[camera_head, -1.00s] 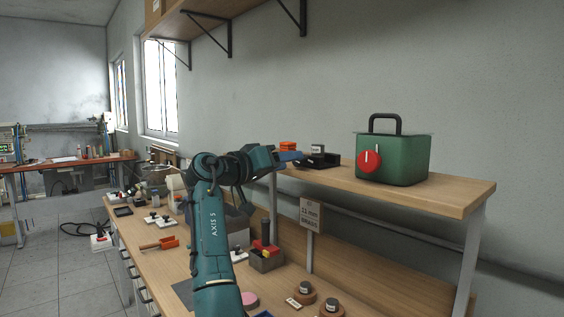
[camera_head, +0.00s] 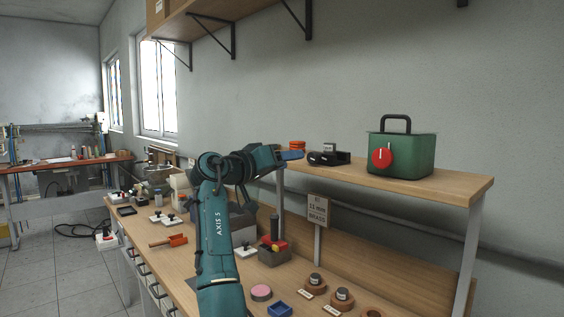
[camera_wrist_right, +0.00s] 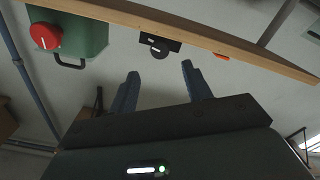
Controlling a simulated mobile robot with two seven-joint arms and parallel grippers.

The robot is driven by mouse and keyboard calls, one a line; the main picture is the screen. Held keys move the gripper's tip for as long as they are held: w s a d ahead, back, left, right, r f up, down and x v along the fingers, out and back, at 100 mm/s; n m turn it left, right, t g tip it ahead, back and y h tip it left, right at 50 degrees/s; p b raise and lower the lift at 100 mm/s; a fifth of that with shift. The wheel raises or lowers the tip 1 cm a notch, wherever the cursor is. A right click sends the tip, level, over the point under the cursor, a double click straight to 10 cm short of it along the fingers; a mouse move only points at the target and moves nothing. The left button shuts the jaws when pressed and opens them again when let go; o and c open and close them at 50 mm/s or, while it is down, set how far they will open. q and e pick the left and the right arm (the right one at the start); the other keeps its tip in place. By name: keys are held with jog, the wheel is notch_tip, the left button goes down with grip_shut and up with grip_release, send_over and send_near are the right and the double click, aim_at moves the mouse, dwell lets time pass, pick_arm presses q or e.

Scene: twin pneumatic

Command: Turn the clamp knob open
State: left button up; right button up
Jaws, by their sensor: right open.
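A red round knob (camera_head: 382,158) with a white pointer line sits on the front of a green box (camera_head: 415,152) with a black handle on the raised shelf. In the right wrist view the picture is turned over, with the red knob (camera_wrist_right: 45,36) at upper left. A black fixture (camera_head: 330,158) with a dark round part stands on the shelf left of the box; it also shows in the wrist view (camera_wrist_right: 173,45). I cannot tell which one is the clamp knob. My right gripper (camera_head: 298,155) is open and empty, near the fixture. My left gripper is not in view.
The raised wooden shelf (camera_head: 450,188) has an orange item (camera_head: 297,146) behind my gripper. A sign (camera_head: 318,210) reading brass hangs below. The lower bench holds a red-handled tool, round wooden holders (camera_head: 315,285) and a blue tray (camera_head: 279,310). Wall stands behind.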

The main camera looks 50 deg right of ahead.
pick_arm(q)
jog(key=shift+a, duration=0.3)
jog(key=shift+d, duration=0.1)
